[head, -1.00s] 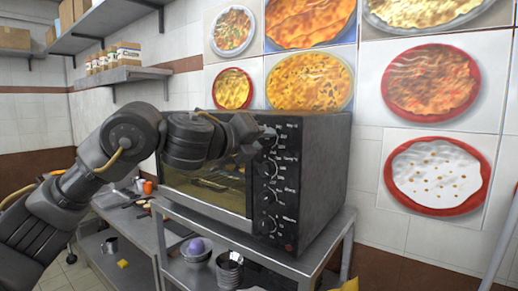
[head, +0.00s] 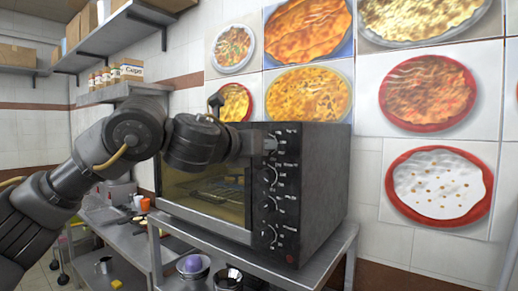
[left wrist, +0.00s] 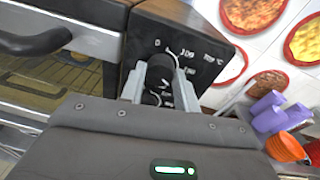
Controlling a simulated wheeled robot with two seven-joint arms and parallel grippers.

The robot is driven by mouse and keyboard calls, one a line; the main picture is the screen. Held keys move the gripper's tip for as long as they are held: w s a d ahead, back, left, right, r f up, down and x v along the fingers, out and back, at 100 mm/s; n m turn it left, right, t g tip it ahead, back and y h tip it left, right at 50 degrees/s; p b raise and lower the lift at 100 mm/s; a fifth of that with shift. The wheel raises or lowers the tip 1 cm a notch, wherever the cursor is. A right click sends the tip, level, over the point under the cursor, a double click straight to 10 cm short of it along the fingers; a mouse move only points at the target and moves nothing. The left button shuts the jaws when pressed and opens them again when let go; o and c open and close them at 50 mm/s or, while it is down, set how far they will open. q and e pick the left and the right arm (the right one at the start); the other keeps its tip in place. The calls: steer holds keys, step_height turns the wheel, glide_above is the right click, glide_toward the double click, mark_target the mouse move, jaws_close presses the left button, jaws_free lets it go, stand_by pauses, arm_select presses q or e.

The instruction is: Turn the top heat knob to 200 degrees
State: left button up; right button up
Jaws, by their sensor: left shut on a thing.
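The black oven (head: 318,185) has a column of heat knobs on its front panel. The top knob (left wrist: 158,82) is dark and sits between the fingers of my left gripper (left wrist: 161,88), which is shut on it. In the head view my left gripper (head: 270,146) is at the top of the panel and mostly covers this knob. White scale marks and numbers show around it in the left wrist view, too blurred to read the setting surely. A second knob (head: 270,175) is just below. My right gripper is in no view.
The oven stands on a metal table (head: 300,262). More knobs (head: 268,236) are lower on the panel. The oven door handle (left wrist: 35,42) is close beside my left gripper. A shelf with jars (head: 115,78) is on the back wall. Food pictures cover the right wall.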

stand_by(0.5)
arm_select(q)
steer(key=o, duration=1)
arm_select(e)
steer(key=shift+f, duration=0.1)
arm_select(q)
steer(key=b+v, duration=0.4)
steer(key=v, duration=0.6)
steer(key=shift+s+a, duration=0.25)
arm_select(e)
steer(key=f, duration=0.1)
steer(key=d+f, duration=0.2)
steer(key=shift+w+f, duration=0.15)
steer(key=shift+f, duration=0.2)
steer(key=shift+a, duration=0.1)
